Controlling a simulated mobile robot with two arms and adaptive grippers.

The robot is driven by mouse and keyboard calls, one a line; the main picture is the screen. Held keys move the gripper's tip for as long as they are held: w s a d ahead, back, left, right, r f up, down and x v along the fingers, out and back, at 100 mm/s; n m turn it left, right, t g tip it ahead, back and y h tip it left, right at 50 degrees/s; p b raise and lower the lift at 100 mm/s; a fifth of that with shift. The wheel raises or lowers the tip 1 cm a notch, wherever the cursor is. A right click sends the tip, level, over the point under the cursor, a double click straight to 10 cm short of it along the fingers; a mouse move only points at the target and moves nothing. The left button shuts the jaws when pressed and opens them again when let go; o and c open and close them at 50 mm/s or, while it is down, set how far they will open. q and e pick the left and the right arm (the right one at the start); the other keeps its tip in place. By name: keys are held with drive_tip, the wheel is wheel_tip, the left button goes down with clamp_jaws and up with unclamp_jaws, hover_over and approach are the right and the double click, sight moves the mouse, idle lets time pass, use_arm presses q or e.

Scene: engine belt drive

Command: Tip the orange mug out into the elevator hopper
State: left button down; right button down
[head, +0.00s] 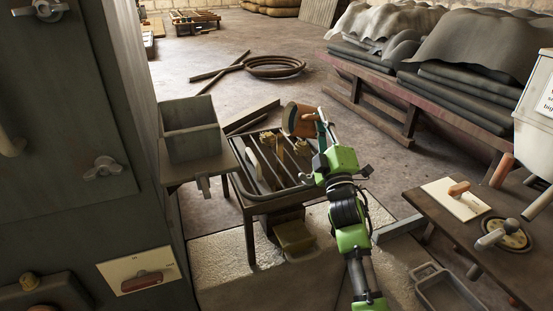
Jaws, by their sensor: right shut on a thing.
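The orange mug (297,119) is held by my right gripper (318,126), which is shut on it. The mug is in the air above the far right corner of a slatted metal rack (262,208). It looks tilted; its contents cannot be made out. A grey open-topped box (190,145), which looks like the elevator hopper, stands left of the rack against a tall dark cabinet. The mug is to the right of this box and apart from it. My left gripper is not in view.
The tall dark cabinet (120,215) fills the left side. Small pale parts lie among the rack's bars. A low wooden bench (440,217) with a card and tools stands at the right. Stacked dark sheets (455,90) lie at the back right. Open floor lies behind the rack.

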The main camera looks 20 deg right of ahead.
drive_tip(key=shift+w+a+r+n+t+y+p, duration=0.1)
drive_tip(key=shift+a+r+n+t+y+p, duration=0.15)
drive_tip(key=shift+a+n+y, duration=0.3)
drive_tip(key=shift+w+a+r+n+t+y+p, duration=0.15)
drive_tip(key=shift+a+r+n+y, duration=0.2)
drive_tip(key=shift+a+n, duration=0.35)
drive_tip(key=shift+a+f+n+t+y+b, duration=0.15)
drive_tip(key=shift+a+f+n+y+b, duration=0.2)
drive_tip(key=shift+n, duration=0.4)
drive_tip(key=shift+a+n+t+y+b, duration=0.15)
drive_tip(key=shift+n+y, duration=0.3)
drive_tip(key=shift+n, duration=0.25)
drive_tip(key=shift+w+a+r+n+y+p, duration=0.15)
drive_tip(key=shift+a+n+y, duration=0.15)
drive_tip(key=shift+n, duration=0.25)
drive_tip(key=shift+s+a+r+n+y+p, duration=0.1)
drive_tip(key=shift+a+n+y+p, duration=0.1)
drive_tip(key=shift+n+y, duration=0.3)
drive_tip(key=shift+w+a+r+n+y+p, duration=0.15)
drive_tip(key=shift+a+n+y, duration=0.15)
drive_tip(key=shift+n, duration=0.25)
